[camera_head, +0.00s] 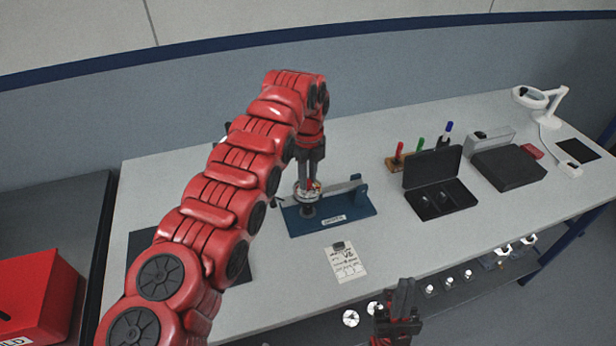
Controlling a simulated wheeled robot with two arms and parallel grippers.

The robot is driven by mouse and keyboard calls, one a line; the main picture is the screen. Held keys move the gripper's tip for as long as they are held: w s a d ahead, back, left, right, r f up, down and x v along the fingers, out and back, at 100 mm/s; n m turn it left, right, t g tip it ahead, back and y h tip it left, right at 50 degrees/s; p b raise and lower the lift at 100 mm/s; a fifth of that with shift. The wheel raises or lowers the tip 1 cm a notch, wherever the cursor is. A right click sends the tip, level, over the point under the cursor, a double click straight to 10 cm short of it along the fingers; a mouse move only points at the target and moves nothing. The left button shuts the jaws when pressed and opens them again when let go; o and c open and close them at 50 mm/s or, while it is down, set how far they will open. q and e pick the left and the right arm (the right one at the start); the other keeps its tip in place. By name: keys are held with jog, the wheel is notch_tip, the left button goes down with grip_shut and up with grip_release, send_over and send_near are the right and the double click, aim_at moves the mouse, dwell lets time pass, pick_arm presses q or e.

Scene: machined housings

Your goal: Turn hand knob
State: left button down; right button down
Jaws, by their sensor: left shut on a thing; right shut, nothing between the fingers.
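A blue fixture (346,215) with an upright plate stands on the table, a white label on its front edge. A round metallic part with a small red piece, likely the hand knob (309,192), sits at its left side. My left gripper (309,182) reaches down from above and is shut on the knob. The fingertips are small in the picture and partly hide the knob. My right gripper (404,290) is shut and empty, in front of the table's near edge at the bottom of the view.
A note card (345,262) lies in front of the fixture. A red bin (40,300) is at far left. Several small parts sit on a lower shelf.

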aim_at(309, 182)
pick_arm(q)
jog(key=c, duration=0.7)
grip_release()
jog(key=shift+r, duration=0.15)
jog(key=shift+r, duration=0.35)
notch_tip(309, 182, up, 5)
jog(key=shift+d+r+p, duration=0.1)
jog(key=shift+d+p, duration=0.05)
jog(key=shift+p, duration=0.55)
jog(key=r+p, duration=1.1)
jog(key=shift+a+r, duration=0.15)
jog(key=shift+a, duration=0.05)
